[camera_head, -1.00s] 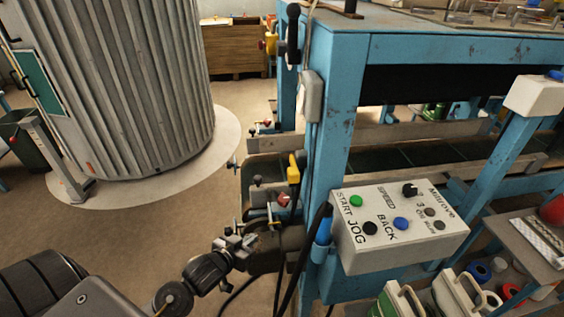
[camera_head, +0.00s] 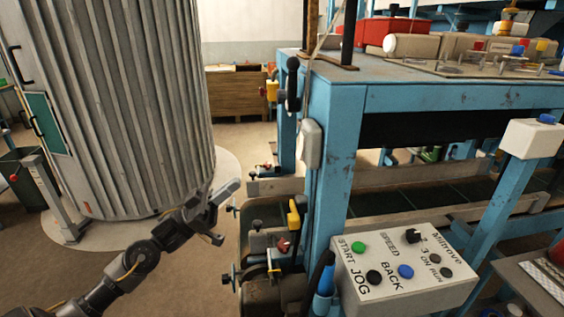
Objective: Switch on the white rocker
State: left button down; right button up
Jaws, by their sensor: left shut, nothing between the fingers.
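I cannot clearly make out a white rocker. A pale switch box (camera_head: 311,145) with a cable running up from it is fixed to the side of the blue corner post; its front face is turned from me, so any rocker on it is hidden. My left gripper (camera_head: 226,192) is shut and empty. It shows left of the post and lower than the box, pointing up and right, apart from both in the picture. My right gripper is not in view.
A control box (camera_head: 400,287) with START, JOG, BACK and SPEED controls sits low on the blue frame (camera_head: 335,150). Clamps and a motor (camera_head: 270,285) stick out left of the post. A ribbed grey cylinder (camera_head: 120,110) stands at left. Floor shows between.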

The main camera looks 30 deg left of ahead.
aim_at(299, 151)
pick_arm(q)
jog(key=p+x, duration=0.2)
jog(key=x, duration=0.2)
jog(key=f+p+x, duration=0.1)
jog(key=p+x, duration=0.1)
jog(key=x, duration=0.2)
jog(key=d+p+x, duration=0.1)
jog(key=p+x, duration=0.1)
jog(key=x, duration=0.2)
jog(key=shift+w+d+f+p, duration=0.25)
jog(key=shift+w+p, duration=0.1)
jog(key=shift+w, duration=0.2)
jog(key=shift+w+d+f, duration=0.2)
jog(key=shift+d, duration=0.05)
